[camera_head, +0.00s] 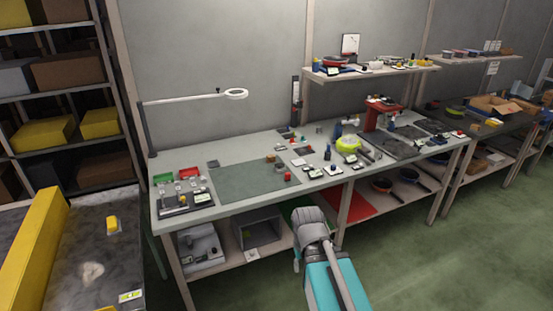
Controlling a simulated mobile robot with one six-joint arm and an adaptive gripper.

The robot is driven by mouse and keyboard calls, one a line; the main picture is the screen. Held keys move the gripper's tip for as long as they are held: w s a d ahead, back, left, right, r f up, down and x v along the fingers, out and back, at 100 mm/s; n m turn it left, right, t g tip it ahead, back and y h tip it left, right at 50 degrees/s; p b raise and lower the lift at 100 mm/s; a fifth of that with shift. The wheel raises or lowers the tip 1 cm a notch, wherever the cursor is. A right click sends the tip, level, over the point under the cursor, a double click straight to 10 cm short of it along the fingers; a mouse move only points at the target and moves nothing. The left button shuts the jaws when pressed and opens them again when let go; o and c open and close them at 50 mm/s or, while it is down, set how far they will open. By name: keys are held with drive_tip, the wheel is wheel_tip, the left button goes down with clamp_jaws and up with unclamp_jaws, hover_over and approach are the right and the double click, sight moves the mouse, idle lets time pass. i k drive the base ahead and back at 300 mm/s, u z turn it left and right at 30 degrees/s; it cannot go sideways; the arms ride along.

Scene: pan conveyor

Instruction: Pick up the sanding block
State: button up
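I cannot pick out the sanding block for certain; many items are too small to tell apart. A small yellow block (112,225) lies on the worn grey surface (70,265) at the lower left. Several small items stand on the long workbench (240,150), some around a grey-green mat (252,182). My arm, teal and grey, rises from the bottom edge in front of the bench. Its grey upper end is near the bench's front edge. No gripper fingers show, so I cannot see whether anything is held.
A magnifier lamp (236,94) reaches over the bench's left part. A red press-like stand (378,114) is at the right. A loaded wall shelf (372,70) hangs above. A yellow rail (38,245) borders the left surface. Green floor (440,265) is open at the lower right.

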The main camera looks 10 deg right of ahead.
sight(271, 158)
drive_tip(key=u, duration=0.2)
drive_tip(key=i, duration=1.6)
drive_tip(key=z, duration=0.3)
